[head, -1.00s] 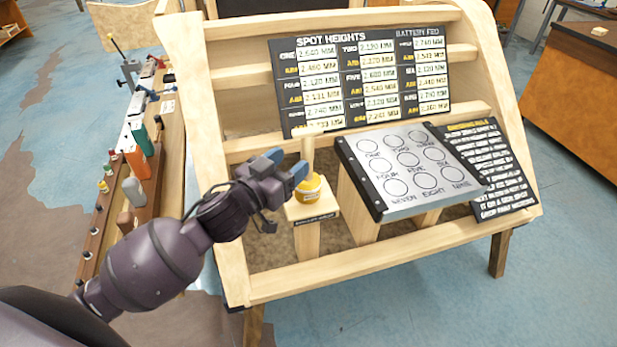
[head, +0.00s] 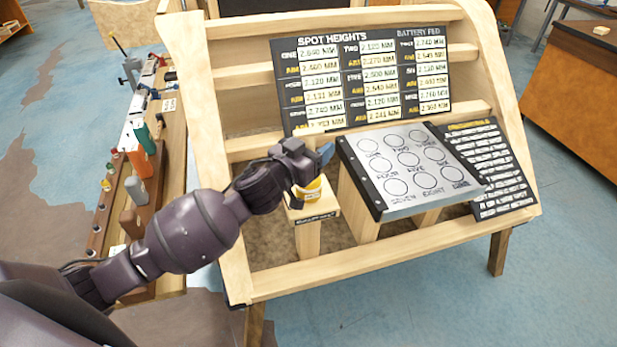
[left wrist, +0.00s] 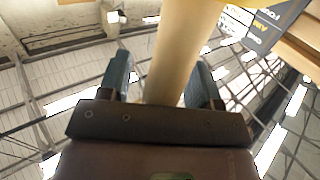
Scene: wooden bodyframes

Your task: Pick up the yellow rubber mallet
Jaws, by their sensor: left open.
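The yellow rubber mallet (head: 313,191) stands head down on a small wooden stand (head: 316,214) at the left of the sloped wooden frame. Its handle was upright a second ago and is now mostly hidden behind my left gripper (head: 313,176). In the left wrist view the pale wooden handle (left wrist: 170,68) runs between the two blue fingers of my left gripper (left wrist: 160,80). The fingers are open, with a gap on both sides of the handle. My right gripper is not in view.
The grey numbered panel (head: 408,168) stands close to the right of the mallet. The "Spot Heights" board (head: 360,85) is behind it. A front rail (head: 390,253) crosses below. A side bench with bottles and tools (head: 140,165) is at the left.

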